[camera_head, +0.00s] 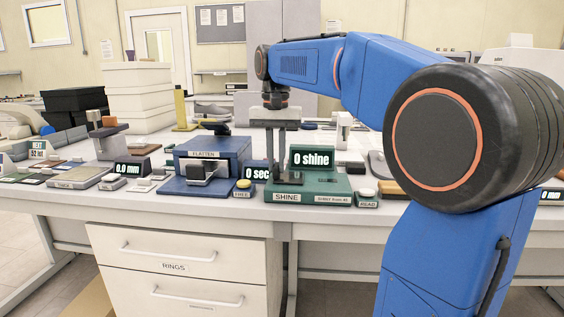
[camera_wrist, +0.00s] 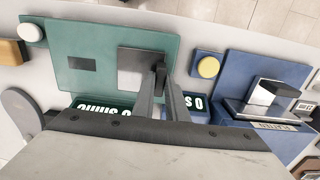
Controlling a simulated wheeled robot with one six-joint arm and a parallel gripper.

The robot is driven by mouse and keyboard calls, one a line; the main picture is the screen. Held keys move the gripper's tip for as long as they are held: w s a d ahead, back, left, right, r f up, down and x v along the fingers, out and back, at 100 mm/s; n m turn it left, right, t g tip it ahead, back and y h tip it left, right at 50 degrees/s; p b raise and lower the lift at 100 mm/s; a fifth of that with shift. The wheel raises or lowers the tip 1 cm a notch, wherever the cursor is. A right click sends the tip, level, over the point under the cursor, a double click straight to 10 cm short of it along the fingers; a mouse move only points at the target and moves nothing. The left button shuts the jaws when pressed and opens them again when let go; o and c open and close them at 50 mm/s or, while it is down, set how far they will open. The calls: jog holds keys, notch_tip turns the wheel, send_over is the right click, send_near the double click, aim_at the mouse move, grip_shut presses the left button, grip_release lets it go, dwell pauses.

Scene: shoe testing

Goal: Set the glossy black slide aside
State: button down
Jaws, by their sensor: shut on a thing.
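The glossy black slide (camera_wrist: 136,68) shows as a flat, dark grey shiny plate at the green shine tester (camera_wrist: 90,40) in the wrist view. A small black upright tab stands at its edge between my fingertips. My gripper (camera_wrist: 161,78) is shut on this tab. In the head view my gripper (camera_head: 287,172) points straight down at the left part of the shine tester (camera_head: 325,186), whose display (camera_head: 312,159) reads "0 shine". The slide is mostly hidden there by the fingers, and I cannot tell whether it touches the tester's top.
A blue flatten press (camera_head: 212,160) stands left of the tester, with a yellow button (camera_head: 243,184) between them. A white button (camera_head: 367,193) is at the right. White boxes (camera_head: 138,95) and black boxes (camera_head: 80,99) stand at the back left. The bench is crowded.

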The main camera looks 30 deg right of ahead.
jog(key=shift+w+a, duration=0.1)
jog(key=shift+a, duration=0.05)
jog(key=c, duration=1.8)
grip_release()
jog(key=shift+a, duration=0.1)
jog(key=shift+o, duration=0.2)
jog(key=shift+r, duration=0.1)
notch_tip(320, 180, up, 17)
jog(key=shift+r, duration=0.1)
jog(key=s+a+f+n+t, duration=0.1)
jog(key=s+f+n, duration=0.1)
jog(key=s+f, duration=0.6)
jog(key=s+a+f+n+t, duration=0.1)
jog(key=s+f, duration=0.8)
jog(key=f, duration=1)
jog(key=s+a+f+n+t, duration=0.2)
jog(key=s+f+n, duration=0.1)
jog(key=s+f, duration=0.6)
notch_tip(320, 180, down, 4)
jog(key=shift+s+f+n+t, duration=0.25)
jog(key=shift+n+t, duration=0.15)
